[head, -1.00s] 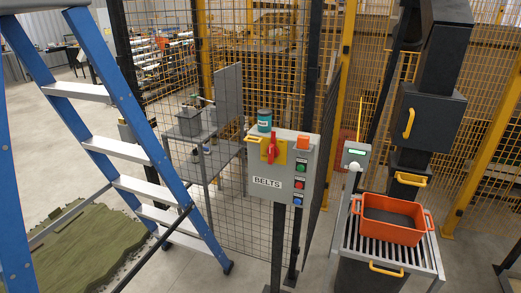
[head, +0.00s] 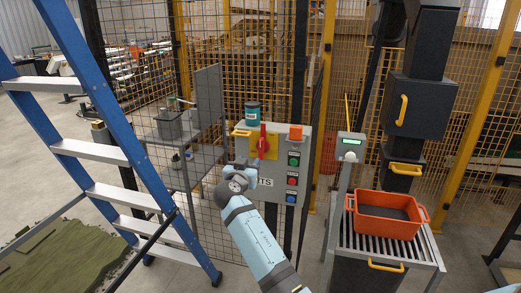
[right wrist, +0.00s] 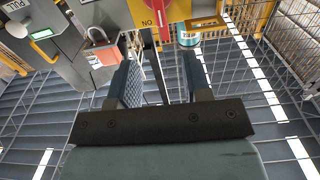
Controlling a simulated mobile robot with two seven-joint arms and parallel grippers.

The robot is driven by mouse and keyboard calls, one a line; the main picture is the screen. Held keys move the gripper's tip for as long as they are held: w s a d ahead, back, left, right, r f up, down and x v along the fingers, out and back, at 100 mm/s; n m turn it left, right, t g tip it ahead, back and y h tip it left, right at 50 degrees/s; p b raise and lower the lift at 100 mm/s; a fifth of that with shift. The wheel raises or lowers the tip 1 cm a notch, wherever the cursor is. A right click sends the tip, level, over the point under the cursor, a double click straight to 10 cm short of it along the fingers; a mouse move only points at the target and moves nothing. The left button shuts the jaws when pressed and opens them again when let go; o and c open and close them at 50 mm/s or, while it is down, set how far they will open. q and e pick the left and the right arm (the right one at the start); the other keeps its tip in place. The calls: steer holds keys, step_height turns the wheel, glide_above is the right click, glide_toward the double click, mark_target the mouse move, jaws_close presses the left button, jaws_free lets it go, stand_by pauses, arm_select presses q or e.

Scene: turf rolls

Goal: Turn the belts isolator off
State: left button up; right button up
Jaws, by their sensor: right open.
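The grey belts control box (head: 277,163) stands on a dark post in the head view; its label is partly hidden by my right arm. The isolator's red handle (head: 263,138) points upright on a yellow plate (head: 271,149). In the right wrist view the red handle (right wrist: 163,31) shows at the top, beside the word ON on the yellow plate (right wrist: 146,17). My right gripper (right wrist: 157,78) is open and empty, its two fingers apart, short of the handle. In the head view the right gripper (head: 241,168) is in front of the box's lower left. My left gripper is not seen.
Green, red and blue buttons (head: 292,178) line the box's right side. A blue ladder (head: 130,130) stands left; an orange crate (head: 388,222) sits on rollers at right. Mesh fence is behind.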

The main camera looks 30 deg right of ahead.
mark_target(260, 146)
steer(key=p+x, duration=0.2)
steer(key=x, duration=1.1)
steer(key=shift+w+d+p, duration=0.2)
steer(key=shift+d+p, duration=0.15)
steer(key=shift+p, duration=0.05)
jaws_close()
